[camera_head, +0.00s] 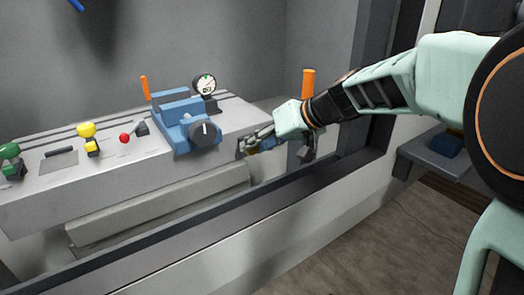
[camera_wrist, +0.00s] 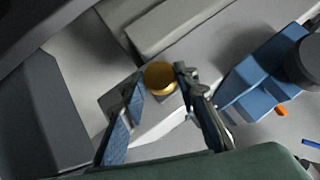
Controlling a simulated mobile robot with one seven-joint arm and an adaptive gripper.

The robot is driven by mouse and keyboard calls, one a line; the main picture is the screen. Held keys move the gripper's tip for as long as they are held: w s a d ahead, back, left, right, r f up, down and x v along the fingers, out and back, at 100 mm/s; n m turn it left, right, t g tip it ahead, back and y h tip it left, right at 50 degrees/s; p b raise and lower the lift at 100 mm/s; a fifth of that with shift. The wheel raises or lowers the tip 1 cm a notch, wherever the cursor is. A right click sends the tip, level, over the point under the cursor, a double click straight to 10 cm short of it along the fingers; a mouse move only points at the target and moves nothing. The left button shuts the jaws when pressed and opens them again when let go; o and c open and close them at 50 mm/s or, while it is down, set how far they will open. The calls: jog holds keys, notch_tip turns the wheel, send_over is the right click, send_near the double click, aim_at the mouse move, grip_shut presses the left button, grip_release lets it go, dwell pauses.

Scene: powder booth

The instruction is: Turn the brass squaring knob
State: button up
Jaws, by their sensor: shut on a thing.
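The brass knob (camera_wrist: 160,76) shows in the wrist view as a round gold-coloured disc at the end of the grey bench. My gripper (camera_wrist: 159,82) has one fingertip on each side of the knob and is shut on it. The finger on the left shows a blue ribbed pad. In the head view my gripper (camera_head: 248,147) is at the right end of the bench (camera_head: 115,176), and the knob is hidden behind the fingers.
A blue vise-like block (camera_head: 172,108) with a dark dial (camera_head: 205,131) stands just left of my gripper. A gauge (camera_head: 204,86) is behind it. Green, yellow (camera_head: 86,130) and red (camera_head: 125,138) controls are farther left. A dark ledge (camera_head: 200,204) runs along the front.

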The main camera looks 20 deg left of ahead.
dwell(0.4)
jog(key=o, duration=1.1)
jog(key=shift+o, duration=0.2)
jog(key=shift+d+r, duration=0.1)
jog(key=v, duration=1.1)
jog(key=shift+d, duration=0.45)
jog(key=shift+r, duration=0.15)
